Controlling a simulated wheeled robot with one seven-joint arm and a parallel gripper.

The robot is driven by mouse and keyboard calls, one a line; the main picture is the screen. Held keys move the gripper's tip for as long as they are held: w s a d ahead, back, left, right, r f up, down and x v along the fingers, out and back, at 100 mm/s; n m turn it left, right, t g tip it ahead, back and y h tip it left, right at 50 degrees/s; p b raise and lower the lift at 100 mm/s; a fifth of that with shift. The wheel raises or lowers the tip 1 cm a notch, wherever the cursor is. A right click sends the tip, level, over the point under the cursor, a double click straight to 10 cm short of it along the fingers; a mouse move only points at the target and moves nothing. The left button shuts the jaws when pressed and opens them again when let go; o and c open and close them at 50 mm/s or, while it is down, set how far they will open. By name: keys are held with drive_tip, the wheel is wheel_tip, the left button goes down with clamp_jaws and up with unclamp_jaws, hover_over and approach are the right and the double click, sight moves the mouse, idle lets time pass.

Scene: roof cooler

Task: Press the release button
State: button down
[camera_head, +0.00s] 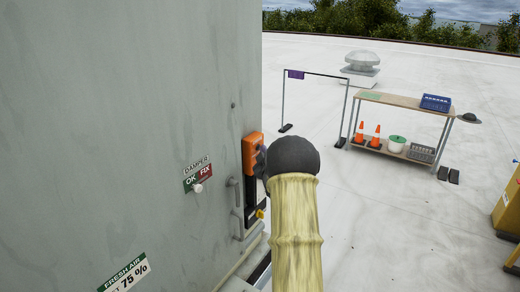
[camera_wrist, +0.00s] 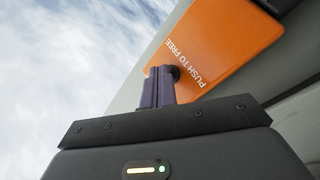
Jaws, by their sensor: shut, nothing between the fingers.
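An orange plate lettered PUSH TO FREE (camera_wrist: 215,45) fills the upper middle of the wrist view. It also shows in the head view (camera_head: 250,150), upright on the side of the grey cabinet, above a black part. My gripper (camera_wrist: 161,72) is shut and empty, its two purple-grey fingers together. The fingertips lie over the lower left edge of the plate in the wrist view, beside a small dark round part (camera_wrist: 175,73). I cannot tell whether they touch. In the head view my arm hides most of the gripper.
The grey cabinet (camera_head: 120,110) fills the left, with a DAMPER OK/FIX label (camera_head: 198,178) and grey handles (camera_head: 235,195) close to my arm. A yellow knob (camera_head: 260,214) sits below the plate. Open roof lies right, with a shelf table (camera_head: 400,101) and a thin frame (camera_head: 325,74).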

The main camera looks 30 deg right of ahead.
drive_tip(key=shift+s, duration=0.1)
drive_tip(key=shift+s+d+b, duration=0.2)
drive_tip(key=shift+s+b, duration=0.25)
drive_tip(key=shift+b, duration=0.2)
drive_tip(key=s+d+b, duration=0.2)
drive_tip(key=s, duration=0.3)
drive_tip(key=shift+s+d+b, duration=0.15)
drive_tip(key=shift+s+b, duration=0.15)
drive_tip(key=shift+b, duration=0.05)
idle(0.6)
